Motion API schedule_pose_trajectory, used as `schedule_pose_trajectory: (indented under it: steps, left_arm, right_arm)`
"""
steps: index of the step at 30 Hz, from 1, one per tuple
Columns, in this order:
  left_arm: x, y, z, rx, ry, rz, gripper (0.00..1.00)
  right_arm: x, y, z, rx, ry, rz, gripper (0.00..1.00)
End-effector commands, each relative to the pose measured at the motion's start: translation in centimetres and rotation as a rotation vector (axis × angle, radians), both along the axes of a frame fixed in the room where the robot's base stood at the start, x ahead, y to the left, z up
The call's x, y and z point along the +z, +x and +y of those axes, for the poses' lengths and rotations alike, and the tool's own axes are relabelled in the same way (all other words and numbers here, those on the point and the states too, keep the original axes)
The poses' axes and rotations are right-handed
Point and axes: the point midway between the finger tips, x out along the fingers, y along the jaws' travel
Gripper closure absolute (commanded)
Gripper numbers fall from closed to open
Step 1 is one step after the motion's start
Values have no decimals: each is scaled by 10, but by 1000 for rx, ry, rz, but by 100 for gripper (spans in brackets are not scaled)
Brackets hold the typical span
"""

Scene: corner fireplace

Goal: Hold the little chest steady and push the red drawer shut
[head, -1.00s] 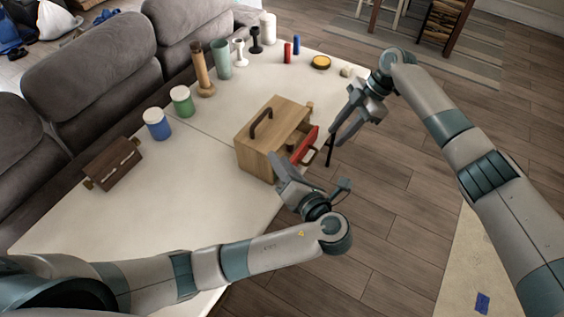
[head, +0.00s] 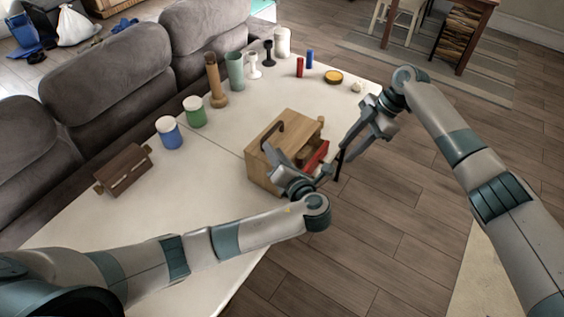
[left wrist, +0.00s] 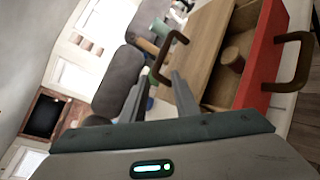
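The little chest (head: 262,166) is a light wooden box with a dark carry handle on top, standing upright near the table's right edge. Its red drawer (head: 319,157) is pulled out on the right side. In the left wrist view, the red drawer front (left wrist: 262,62) has a brown handle, and a small wooden cylinder (left wrist: 232,57) lies inside. My left gripper (head: 276,160) is open and empty at the chest's near side, partly hiding it; contact cannot be told. My right gripper (head: 343,150) is open and empty, just right of the drawer front.
A dark brown box (head: 123,170) lies at the left of the white table (head: 190,200). Blue (head: 169,133) and green (head: 195,112) jars, a wooden bottle-like piece (head: 214,82) and a teal cup (head: 235,70) stand behind. A grey sofa lines the far side.

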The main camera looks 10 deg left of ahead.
Motion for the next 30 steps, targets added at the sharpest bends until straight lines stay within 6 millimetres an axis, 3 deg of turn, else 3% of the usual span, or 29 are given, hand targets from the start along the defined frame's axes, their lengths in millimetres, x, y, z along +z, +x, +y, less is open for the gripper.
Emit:
schedule_pose_trajectory:
  steps: [12, 26, 30]
  left_arm:
    - [-12, 44, 34, 0, 1, 0, 72]
    - [-14, 50, 39, 0, -1, 1, 72]
    - [-14, 50, 39, -1, -1, 2, 100]
  right_arm:
    - [0, 0, 0, 0, 0, 0, 69]
    - [0, 0, 0, 0, 0, 0, 69]
    - [0, 0, 0, 0, 0, 0, 69]
